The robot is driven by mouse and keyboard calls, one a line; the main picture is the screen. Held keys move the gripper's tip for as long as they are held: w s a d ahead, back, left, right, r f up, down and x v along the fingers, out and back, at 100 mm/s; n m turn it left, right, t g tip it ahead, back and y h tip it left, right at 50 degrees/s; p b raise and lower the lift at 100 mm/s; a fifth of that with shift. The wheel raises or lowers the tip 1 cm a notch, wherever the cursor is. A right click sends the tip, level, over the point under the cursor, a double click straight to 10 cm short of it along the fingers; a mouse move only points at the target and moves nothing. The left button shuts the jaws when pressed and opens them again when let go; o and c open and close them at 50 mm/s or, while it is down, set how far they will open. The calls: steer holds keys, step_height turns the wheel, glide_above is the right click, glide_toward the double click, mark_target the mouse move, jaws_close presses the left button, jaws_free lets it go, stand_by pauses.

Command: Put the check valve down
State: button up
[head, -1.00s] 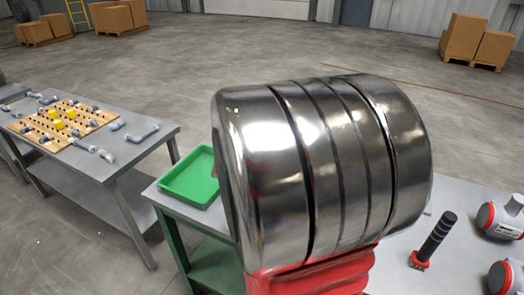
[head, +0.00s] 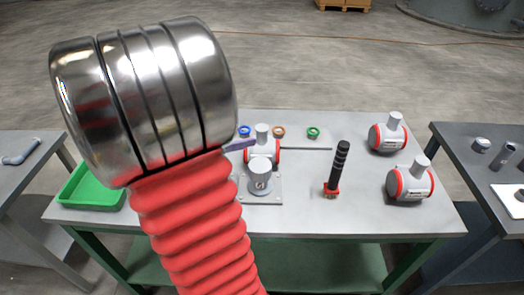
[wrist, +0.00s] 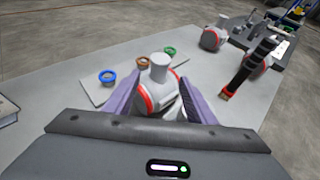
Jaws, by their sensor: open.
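The check valve (head: 262,155), a grey body with red end rings and a short upright stub, is on the grey workbench (head: 400,222) behind a grey cylinder on a square plate. In the wrist view the check valve (wrist: 158,76) lies between the two purple fingers of my gripper (wrist: 158,88). The fingers are spread, one on each side of it; I cannot tell whether either touches it. In the head view a purple finger of my gripper (head: 240,145) shows beside the valve, and my arm hides the rest. The valve's underside is hidden.
Two similar red-ringed valves (head: 389,133) (head: 410,181) stand on the right. A black-handled tool (head: 338,168) stands upright between. Blue, orange and green rings (head: 313,133) lie on a strip at the back. A green tray (head: 92,188) is on the left. The front right is clear.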

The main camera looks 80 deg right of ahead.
mark_target(257, 133)
steer(key=shift+x, duration=2.5)
steer(key=shift+d, duration=0.1)
steer(key=shift+x, duration=2.5)
steer(key=shift+c, duration=0.3)
jaws_close()
